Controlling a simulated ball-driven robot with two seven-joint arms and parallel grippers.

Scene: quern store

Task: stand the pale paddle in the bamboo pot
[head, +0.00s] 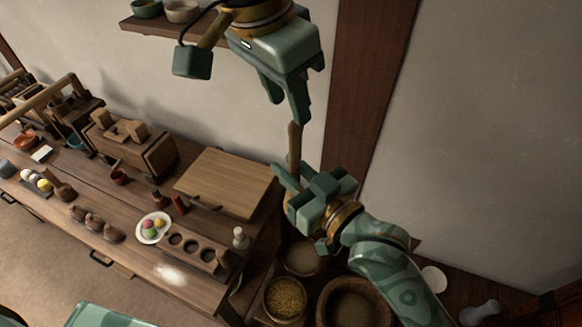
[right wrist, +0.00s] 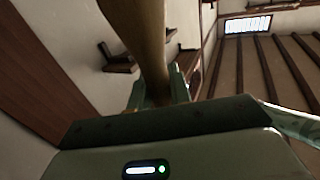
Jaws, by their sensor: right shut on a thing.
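My right gripper (head: 292,180) is shut on a long tan wooden piece (head: 294,145), which looks like the paddle's handle. The piece stands nearly upright above the jaws, and its lower part is hidden by the gripper. In the right wrist view the same piece (right wrist: 142,35) rises between the fingers (right wrist: 158,88). My left gripper (head: 285,100) is just above, pointing down with its fingers apart. The piece's upper end is close to one left fingertip; I cannot tell whether they touch. I cannot pick out the bamboo pot for certain.
Below my right arm stand a grain-filled bowl (head: 285,297) and a large round tub (head: 355,305). A shelf (head: 150,25) hangs on the wall.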

